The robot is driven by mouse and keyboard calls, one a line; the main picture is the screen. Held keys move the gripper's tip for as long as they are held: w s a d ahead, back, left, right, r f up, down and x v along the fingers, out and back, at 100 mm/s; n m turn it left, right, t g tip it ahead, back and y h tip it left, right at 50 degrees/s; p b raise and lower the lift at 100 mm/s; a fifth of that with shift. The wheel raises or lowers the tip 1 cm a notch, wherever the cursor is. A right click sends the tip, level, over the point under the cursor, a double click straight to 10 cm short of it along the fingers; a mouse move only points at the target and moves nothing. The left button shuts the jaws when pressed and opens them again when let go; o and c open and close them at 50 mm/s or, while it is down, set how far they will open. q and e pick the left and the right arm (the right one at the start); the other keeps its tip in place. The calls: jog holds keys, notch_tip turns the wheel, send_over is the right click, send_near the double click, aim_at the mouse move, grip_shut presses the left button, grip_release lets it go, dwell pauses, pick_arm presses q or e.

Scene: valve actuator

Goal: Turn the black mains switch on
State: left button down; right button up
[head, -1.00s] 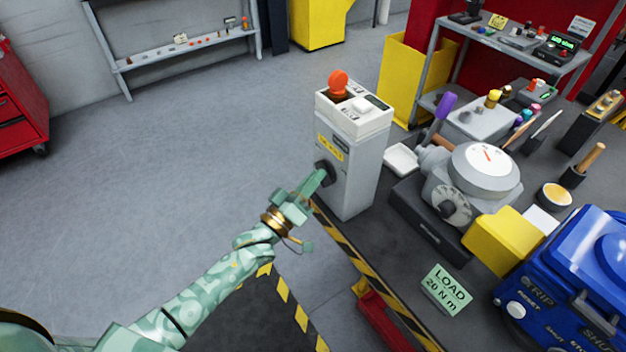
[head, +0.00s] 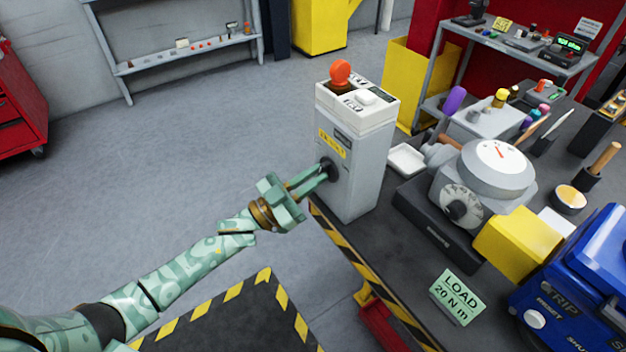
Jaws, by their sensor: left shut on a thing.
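The black mains switch (head: 331,169) is a dark round knob on the left-facing side of a grey control box (head: 364,180). My left gripper (head: 318,175) is at the knob, its two green fingers reaching to it from the left. It is shut on the knob, and the fingers partly hide it. Which way the knob points cannot be made out. The box's white top carries an orange-red mushroom button (head: 340,73) and a white button (head: 367,97). My right gripper is not in view.
The box stands on a dark bench with a black-yellow striped edge (head: 352,261). To its right are a white tray (head: 407,159), a grey valve actuator with a dial (head: 497,160), a yellow block (head: 517,243) and a blue case (head: 585,280).

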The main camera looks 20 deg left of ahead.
pick_arm(q)
jog(key=m+g, duration=0.1)
jog(key=m, duration=0.2)
jog(key=m+g+h+b, duration=0.1)
jog(key=m+g, duration=0.1)
jog(key=m, duration=0.2)
jog(key=shift+f+h, duration=0.1)
jog(key=shift+h, duration=0.2)
jog(key=shift+m+g, duration=0.3)
jog(key=shift+m, duration=0.2)
jog(key=c, duration=1.5)
grip_release()
jog(key=shift+o, duration=0.2)
jog(key=shift+a, duration=0.1)
jog(key=v, duration=1.6)
jog(key=shift+b, duration=0.35)
jog(key=shift+f, duration=0.15)
